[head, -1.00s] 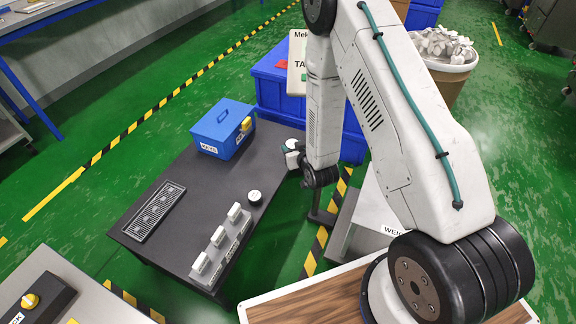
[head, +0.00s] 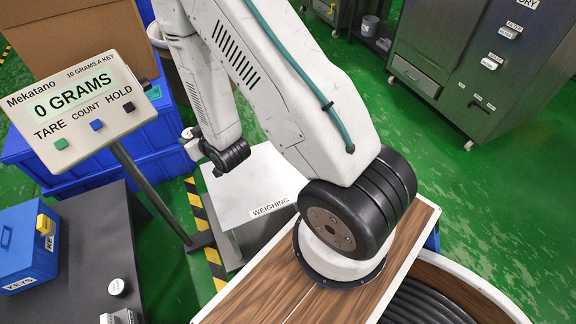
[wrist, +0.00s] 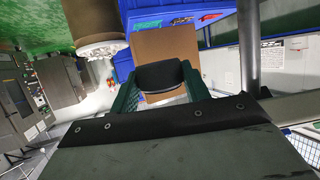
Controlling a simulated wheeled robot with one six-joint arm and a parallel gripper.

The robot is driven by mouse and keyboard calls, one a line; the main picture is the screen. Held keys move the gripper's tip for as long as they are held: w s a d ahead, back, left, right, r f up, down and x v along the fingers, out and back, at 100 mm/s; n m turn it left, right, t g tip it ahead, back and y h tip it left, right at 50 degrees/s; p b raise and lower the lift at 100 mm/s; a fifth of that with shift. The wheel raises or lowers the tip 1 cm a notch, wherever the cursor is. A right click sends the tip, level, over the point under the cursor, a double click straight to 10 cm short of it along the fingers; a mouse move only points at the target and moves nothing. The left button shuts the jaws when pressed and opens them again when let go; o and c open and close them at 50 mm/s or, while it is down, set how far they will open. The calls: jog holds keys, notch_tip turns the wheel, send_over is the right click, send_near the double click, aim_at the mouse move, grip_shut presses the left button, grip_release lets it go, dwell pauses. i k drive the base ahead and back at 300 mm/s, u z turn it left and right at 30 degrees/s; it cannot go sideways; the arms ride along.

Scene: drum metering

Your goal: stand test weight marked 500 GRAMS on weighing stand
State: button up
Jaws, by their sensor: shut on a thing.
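My gripper (wrist: 163,90) is shut on a dark, rounded test weight (wrist: 160,75), held between its green fingers in the wrist view. The marking on this weight cannot be read. In the head view my gripper (head: 190,136) is small and partly hidden by my wrist, raised beyond the far left corner of the weighing stand. The weighing stand (head: 245,180) is a pale metal box with a flat, bare top and a WEIGHING label. The display beside it reads 0 GRAMS.
The display panel (head: 80,105) stands on a slanted post left of the stand. A dark table (head: 95,235) holds a blue KEYS box (head: 25,245) and a small round weight (head: 117,287). Blue crates (head: 165,125) and a cardboard box (head: 75,40) stand behind.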

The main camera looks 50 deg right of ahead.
aim_at(262, 188)
jog(key=z, duration=1.55)
jog(key=k, duration=0.7)
jog(key=u, duration=0.8)
